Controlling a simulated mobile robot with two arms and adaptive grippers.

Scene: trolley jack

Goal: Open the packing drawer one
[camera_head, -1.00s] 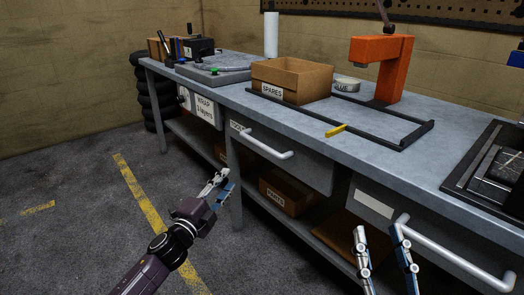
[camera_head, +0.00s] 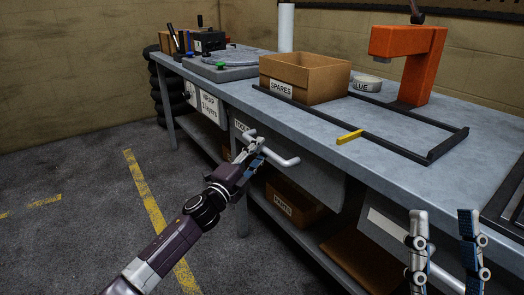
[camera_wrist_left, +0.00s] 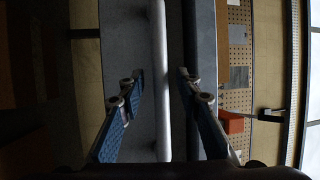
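A grey drawer (camera_head: 318,180) under the bench, with a partly hidden label, has a pale bar handle (camera_head: 286,161). It looks closed. My left gripper (camera_head: 254,146) is at the left part of this handle. In the left wrist view the handle (camera_wrist_left: 159,70) runs between the two spread fingers of the left gripper (camera_wrist_left: 160,90), with gaps on both sides; its depth relative to the fingertips is unclear. A second drawer with a blank label (camera_head: 387,226) is at the lower right. My right gripper (camera_head: 446,232) is open and empty in front of it. No drawer reads "packing".
The workbench (camera_head: 390,125) carries a SPARES box (camera_head: 305,77), an orange press (camera_head: 415,62) and a black frame with a yellow piece (camera_head: 350,137). A WRAP label (camera_head: 209,104) is further left. A PARTS box (camera_head: 293,203) sits on the lower shelf. The floor at left is clear.

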